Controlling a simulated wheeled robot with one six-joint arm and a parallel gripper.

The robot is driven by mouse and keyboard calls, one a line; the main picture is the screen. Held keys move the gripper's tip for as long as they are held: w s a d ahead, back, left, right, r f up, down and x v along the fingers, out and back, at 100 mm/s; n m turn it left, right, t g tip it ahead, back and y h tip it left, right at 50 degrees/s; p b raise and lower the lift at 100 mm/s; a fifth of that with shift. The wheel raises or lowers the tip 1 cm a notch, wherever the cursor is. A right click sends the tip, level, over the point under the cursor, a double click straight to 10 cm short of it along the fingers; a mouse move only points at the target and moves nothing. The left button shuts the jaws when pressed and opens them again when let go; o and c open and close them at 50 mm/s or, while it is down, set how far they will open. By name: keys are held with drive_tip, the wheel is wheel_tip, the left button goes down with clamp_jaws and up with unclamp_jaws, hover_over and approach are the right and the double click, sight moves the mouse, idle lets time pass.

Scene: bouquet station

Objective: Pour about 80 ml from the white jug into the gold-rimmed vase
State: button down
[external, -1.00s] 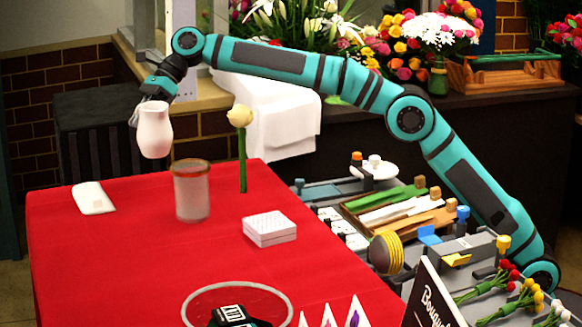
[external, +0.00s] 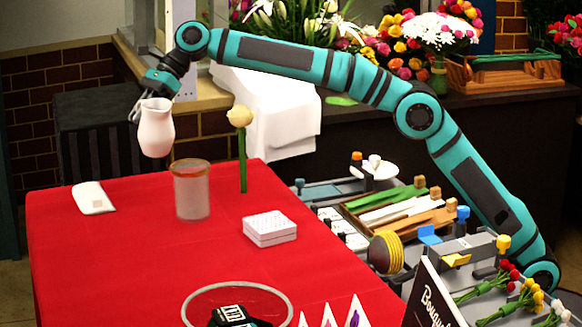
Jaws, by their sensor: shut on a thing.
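The white jug (external: 156,130) hangs in the air at the back left, above the red table, close to upright with at most a slight tilt. My gripper (external: 146,103) is shut on the jug at its upper left side; the fingers are partly hidden behind it. The gold-rimmed vase (external: 192,192) is a frosted cylinder standing upright on the table, to the lower right of the jug. The jug's base is a little above the rim's height in the picture. No stream of liquid shows, and the level inside either vessel cannot be seen.
A cream flower (external: 240,140) on a green stem stands right of the vase. A white card (external: 93,198) lies left, a white square block (external: 270,229) lies front right. A round-rimmed tray (external: 190,300) sits at the front. The red table (external: 110,265) is clear at front left.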

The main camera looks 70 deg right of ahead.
sight(144, 101)
drive_tip(key=r, duration=0.1)
drive_tip(key=s+r+t, duration=0.1)
drive_tip(key=s+r+n, duration=0.1)
drive_tip(key=shift+a+t+h, duration=0.3)
drive_tip(key=shift+a+t, duration=0.1)
drive_tip(key=s+a+r+n+t+h+p, duration=0.1)
drive_tip(key=s+a+r+n+t, duration=0.1)
drive_tip(key=s+r+t, duration=0.3)
wheel_tip(144, 101, up, 2)
drive_tip(key=shift+a+r+n+h, duration=0.2)
drive_tip(key=shift+a+n+h, duration=0.15)
drive_tip(key=shift+n, duration=0.45)
drive_tip(key=shift+s+a+r+n+t+p, duration=0.15)
drive_tip(key=shift+s+r+n+t+p, duration=0.25)
drive_tip(key=shift+s+r+t+p, duration=0.25)
drive_tip(key=shift+s+a+r+t, duration=0.1)
drive_tip(key=shift+r+t, duration=0.1)
drive_tip(key=shift+t, duration=0.05)
drive_tip(key=shift+s+a+r+n+t+p, duration=0.2)
drive_tip(key=shift+s+r+n+t+p, duration=0.2)
drive_tip(key=shift+p, duration=0.45)
idle(0.4)
drive_tip(key=shift+s+a+r+p, duration=0.1)
drive_tip(key=shift+s+a+p, duration=0.05)
drive_tip(key=shift+s+p, duration=0.15)
